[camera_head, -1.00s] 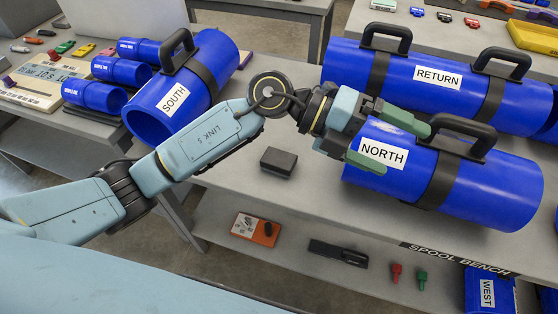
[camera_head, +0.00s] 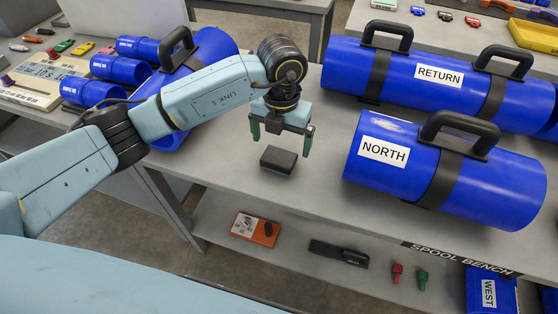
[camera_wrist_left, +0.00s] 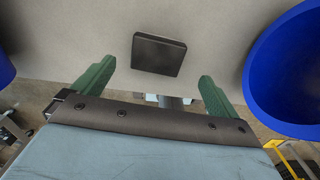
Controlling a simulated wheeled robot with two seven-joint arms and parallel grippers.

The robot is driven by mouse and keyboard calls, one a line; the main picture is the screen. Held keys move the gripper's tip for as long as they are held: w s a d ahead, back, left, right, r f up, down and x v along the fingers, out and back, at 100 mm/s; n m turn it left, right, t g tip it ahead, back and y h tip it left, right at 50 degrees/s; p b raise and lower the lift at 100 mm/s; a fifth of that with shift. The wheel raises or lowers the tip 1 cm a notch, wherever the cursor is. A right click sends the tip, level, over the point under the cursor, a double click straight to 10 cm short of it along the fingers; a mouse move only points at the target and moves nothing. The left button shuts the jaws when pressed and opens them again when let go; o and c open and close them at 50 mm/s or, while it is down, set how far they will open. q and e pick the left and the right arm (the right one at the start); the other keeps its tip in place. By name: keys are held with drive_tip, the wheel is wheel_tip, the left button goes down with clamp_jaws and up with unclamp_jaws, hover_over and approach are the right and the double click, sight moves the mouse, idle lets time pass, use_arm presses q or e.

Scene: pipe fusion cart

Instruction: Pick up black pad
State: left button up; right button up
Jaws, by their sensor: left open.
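The black pad (camera_head: 278,160) is a small dark block lying on the grey bench top, between the SOUTH and NORTH pipes. In the left wrist view the black pad (camera_wrist_left: 158,54) shows whole, beyond the fingertips and between their lines. My left gripper (camera_head: 281,143) points down just above and behind the pad, with its green fingers spread to either side and nothing between them. In the left wrist view its green fingers (camera_wrist_left: 152,76) stand wide apart. The right gripper shows in neither view.
The blue NORTH pipe (camera_head: 450,178) lies on the bench to the right, and the RETURN pipe (camera_head: 420,82) behind it. The SOUTH pipe (camera_head: 213,50) is left, partly behind my arm. An orange case (camera_head: 255,230) and a black tool (camera_head: 338,253) lie on the lower shelf.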

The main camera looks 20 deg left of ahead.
sight(278, 156)
use_arm(q)
drive_tip(key=f, duration=0.4)
drive_tip(key=f+b, duration=0.1)
drive_tip(key=f, duration=0.1)
drive_tip(key=shift+a+f, duration=0.3)
drive_tip(key=shift+f, duration=0.05)
drive_tip(key=c, duration=1.1)
drive_tip(key=shift+o, duration=0.2)
wheel_tip(278, 156, up, 10)
drive_tip(key=shift+d+r+p, duration=0.1)
drive_tip(key=shift+p, duration=0.65)
drive_tip(key=o, duration=0.4)
drive_tip(key=c, duration=0.3)
